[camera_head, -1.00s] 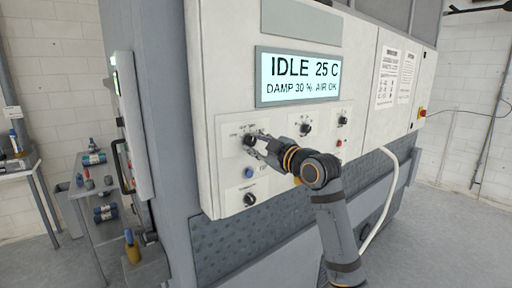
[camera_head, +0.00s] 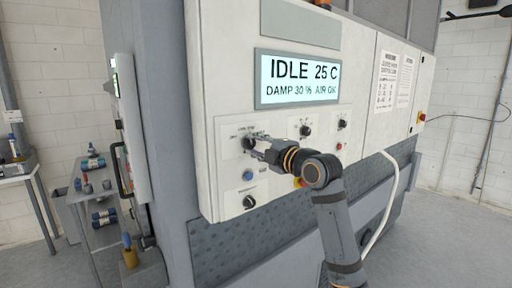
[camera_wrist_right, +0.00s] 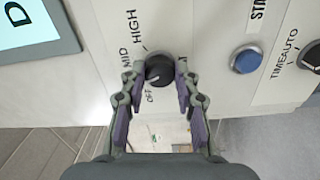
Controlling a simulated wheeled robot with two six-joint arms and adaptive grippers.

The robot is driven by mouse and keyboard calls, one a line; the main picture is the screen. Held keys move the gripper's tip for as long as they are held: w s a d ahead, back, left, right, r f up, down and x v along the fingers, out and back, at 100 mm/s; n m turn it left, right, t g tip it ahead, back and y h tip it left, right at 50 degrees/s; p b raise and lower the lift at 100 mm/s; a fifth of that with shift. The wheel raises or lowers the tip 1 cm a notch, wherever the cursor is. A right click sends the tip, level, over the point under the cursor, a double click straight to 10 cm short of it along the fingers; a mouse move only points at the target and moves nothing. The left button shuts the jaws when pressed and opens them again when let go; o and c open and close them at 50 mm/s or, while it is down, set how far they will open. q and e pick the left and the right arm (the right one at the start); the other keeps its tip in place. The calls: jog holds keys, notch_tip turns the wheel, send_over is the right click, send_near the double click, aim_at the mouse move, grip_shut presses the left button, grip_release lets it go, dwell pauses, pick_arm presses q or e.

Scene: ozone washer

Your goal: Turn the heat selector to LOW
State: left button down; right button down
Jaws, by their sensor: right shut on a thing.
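The heat selector is a round black knob (camera_head: 248,143) at the upper left of the white control panel. It also shows in the right wrist view (camera_wrist_right: 159,70), with OFF below it and MID and HIGH at its upper left. The LOW label is not visible. A pale mark on the knob face shows toward its lower left, near the OFF side; its exact direction is hard to tell. My right gripper (camera_wrist_right: 156,80) is shut on the knob, one finger on either side. It reaches the panel from the right in the head view (camera_head: 258,146). My left gripper is not in view.
A blue button (camera_head: 248,175) and another black knob (camera_head: 249,202) sit below the selector. Two more knobs (camera_head: 305,130) are to the right. The display (camera_head: 298,80) reads IDLE 25 C. A side table (camera_head: 100,191) with bottles stands at left.

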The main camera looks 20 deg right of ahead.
dwell(0.4)
jog(key=c, duration=1)
grip_release()
jog(key=v, duration=1.2)
